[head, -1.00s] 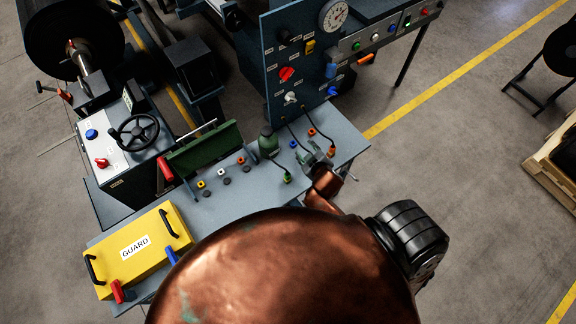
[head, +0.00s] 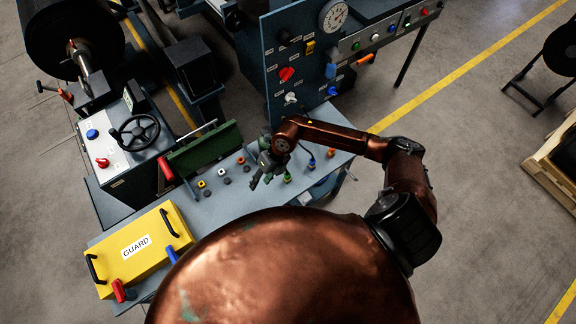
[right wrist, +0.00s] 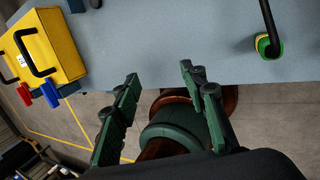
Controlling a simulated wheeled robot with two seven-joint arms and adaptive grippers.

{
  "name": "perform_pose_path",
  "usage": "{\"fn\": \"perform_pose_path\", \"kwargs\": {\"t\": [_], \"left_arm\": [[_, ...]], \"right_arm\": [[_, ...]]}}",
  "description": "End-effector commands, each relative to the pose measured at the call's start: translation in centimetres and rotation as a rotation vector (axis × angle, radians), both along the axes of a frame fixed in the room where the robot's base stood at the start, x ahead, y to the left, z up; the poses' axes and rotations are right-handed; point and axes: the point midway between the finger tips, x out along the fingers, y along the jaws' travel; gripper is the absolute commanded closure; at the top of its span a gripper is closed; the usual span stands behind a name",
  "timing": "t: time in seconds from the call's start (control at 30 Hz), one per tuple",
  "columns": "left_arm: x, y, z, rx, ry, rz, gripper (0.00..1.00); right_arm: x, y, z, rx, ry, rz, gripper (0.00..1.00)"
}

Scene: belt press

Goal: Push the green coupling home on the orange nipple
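The green coupling (head: 287,179) lies on the blue-grey bench at the end of a dark hose. It also shows at the upper right of the right wrist view (right wrist: 269,47), where its hose runs up out of the picture. A small orange fitting (head: 240,160), which looks like the orange nipple, stands on the bench left of my right gripper. The coupling is apart from it. My right gripper (head: 262,178) is over the bench between them. In the right wrist view its fingers (right wrist: 160,72) are spread and empty. My left gripper is not in view.
Blue (head: 311,163) and orange (head: 331,153) couplings lie right of the green one. Yellow (head: 201,184) and white (head: 221,171) fittings stand farther left. A green plate (head: 205,146) rises behind them. The yellow guard (head: 135,250) is at the bench's left end.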

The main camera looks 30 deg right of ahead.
Motion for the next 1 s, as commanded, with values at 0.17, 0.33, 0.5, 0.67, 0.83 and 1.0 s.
{"fn": "perform_pose_path", "kwargs": {"t": [0.17, 0.33, 0.5, 0.67, 0.83, 1.0], "left_arm": [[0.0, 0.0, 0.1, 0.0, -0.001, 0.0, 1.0], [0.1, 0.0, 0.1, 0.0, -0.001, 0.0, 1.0], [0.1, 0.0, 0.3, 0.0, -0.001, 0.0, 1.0], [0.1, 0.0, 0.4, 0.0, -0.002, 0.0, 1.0], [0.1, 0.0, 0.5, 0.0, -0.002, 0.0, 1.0], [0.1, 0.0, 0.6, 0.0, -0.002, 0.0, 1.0]], "right_arm": [[0.7, -8.5, -1.6, -0.3, 0.034, 0.011, 0.61], [0.9, -11.9, -1.8, -0.411, 0.049, 0.002, 0.61], [0.8, -12.1, -3.5, -0.42, 0.054, 0.001, 0.61], [0.8, -12.0, -6.0, -0.418, 0.054, 0.002, 0.61], [0.8, -12.0, -8.2, -0.416, 0.052, 0.002, 0.61], [0.8, -12.1, -9.3, -0.417, 0.052, 0.002, 0.61]]}}
